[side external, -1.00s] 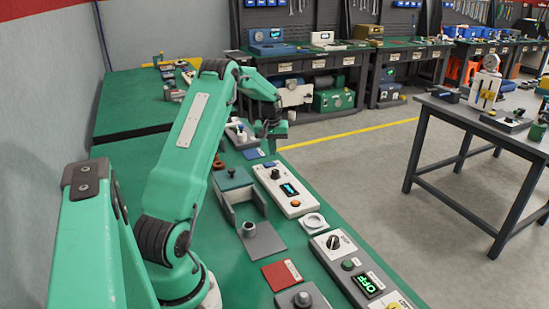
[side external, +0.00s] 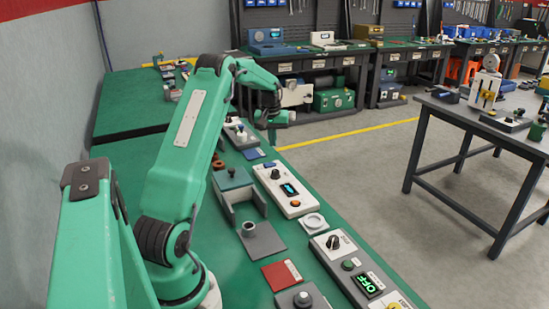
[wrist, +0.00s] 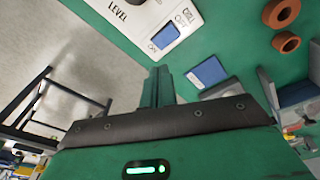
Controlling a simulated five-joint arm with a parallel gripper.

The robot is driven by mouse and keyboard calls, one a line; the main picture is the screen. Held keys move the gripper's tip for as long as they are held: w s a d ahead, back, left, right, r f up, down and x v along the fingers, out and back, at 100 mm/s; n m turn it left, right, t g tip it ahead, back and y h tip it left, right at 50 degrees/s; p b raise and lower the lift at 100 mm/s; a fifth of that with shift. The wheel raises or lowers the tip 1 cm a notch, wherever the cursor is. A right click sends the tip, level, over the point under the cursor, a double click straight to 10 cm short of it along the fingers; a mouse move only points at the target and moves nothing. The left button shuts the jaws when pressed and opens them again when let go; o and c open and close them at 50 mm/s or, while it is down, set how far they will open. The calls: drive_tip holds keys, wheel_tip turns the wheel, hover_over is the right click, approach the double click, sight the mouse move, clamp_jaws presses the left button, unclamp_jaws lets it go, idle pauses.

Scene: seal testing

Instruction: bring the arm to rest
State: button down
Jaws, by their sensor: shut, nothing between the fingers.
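My gripper (side external: 272,139) hangs at the end of my green arm, above the far right edge of the green bench (side external: 130,155) in the side view. In the wrist view, the fingers of my gripper (wrist: 158,82) are together with nothing between them. They point toward the bench edge, beside a blue tile (wrist: 207,71). My gripper appears clear of the bench items, though its exact height is hard to tell.
Orange rings (wrist: 285,42) lie on the bench. Open floor (side external: 340,165) separates it from a side table (side external: 470,118).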

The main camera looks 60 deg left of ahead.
drive_tip(key=s+d+r+m+t, duration=0.1)
drive_tip(key=d+r+m, duration=0.1)
drive_tip(key=d+r, duration=0.5)
drive_tip(key=s+d+r+m, duration=0.1)
drive_tip(key=d+r+m, duration=0.15)
drive_tip(key=d, duration=0.75)
drive_tip(key=s+d+r+m+t, duration=0.1)
drive_tip(key=d+r, duration=0.5)
drive_tip(key=d, duration=0.3)
drive_tip(key=s+d+f+m+t+h, duration=0.1)
drive_tip(key=s+d+m, duration=0.5)
drive_tip(key=s+d, duration=1)
drive_tip(key=shift+s+d+t, duration=0.15)
drive_tip(key=shift+d+t, duration=0.2)
drive_tip(key=shift+t, duration=0.35)
